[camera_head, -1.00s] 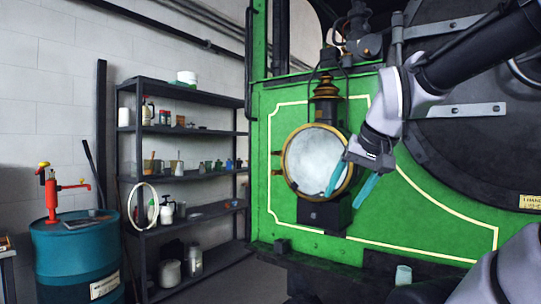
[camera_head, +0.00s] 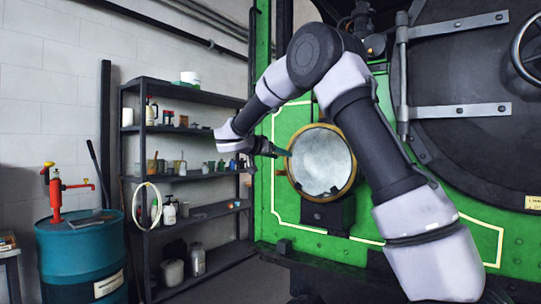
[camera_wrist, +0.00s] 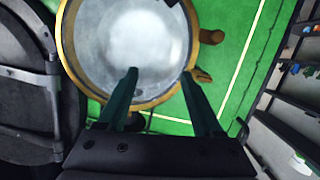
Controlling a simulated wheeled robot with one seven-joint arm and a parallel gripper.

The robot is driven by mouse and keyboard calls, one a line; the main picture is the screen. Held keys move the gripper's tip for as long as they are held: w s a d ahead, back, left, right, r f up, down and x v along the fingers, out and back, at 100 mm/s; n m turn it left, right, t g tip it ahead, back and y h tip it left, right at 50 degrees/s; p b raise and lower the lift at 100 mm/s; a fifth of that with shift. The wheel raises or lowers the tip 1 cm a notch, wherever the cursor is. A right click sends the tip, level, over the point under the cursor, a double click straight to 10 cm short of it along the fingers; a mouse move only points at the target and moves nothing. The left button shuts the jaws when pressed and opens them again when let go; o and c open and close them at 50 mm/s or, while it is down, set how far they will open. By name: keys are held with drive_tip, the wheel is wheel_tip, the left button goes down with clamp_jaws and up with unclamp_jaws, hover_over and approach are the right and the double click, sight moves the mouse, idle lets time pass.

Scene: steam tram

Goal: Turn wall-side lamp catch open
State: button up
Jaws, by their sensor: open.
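The round lamp (camera_head: 320,165) has a pale glass face in a brass ring and sits on the green panel; it also shows in the wrist view (camera_wrist: 130,45). Two small brown-brass fittings stick out from its wall-side rim in the wrist view, one rounded (camera_wrist: 211,37) and one slimmer (camera_wrist: 202,76). I cannot tell which is the catch or how it is turned. My gripper (camera_wrist: 160,74) is open and empty, its teal fingers over the lower glass and rim in that view. In the head view my gripper (camera_head: 284,152) reaches the lamp's left edge and covers part of it.
A dark shelf rack (camera_head: 188,138) with bottles and cans stands left, behind my wrist. A blue drum (camera_head: 82,262) with a red pump (camera_head: 55,195) is at far left. The dark round door (camera_head: 470,155) with strap hinges is right of the lamp.

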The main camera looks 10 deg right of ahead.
drive_tip(key=w+a+t+h, duration=0.1)
drive_tip(key=w+a+t, duration=0.25)
drive_tip(key=a, duration=0.45)
drive_tip(key=x, duration=1.1)
drive_tip(key=shift+w, duration=0.25)
clamp_jaws()
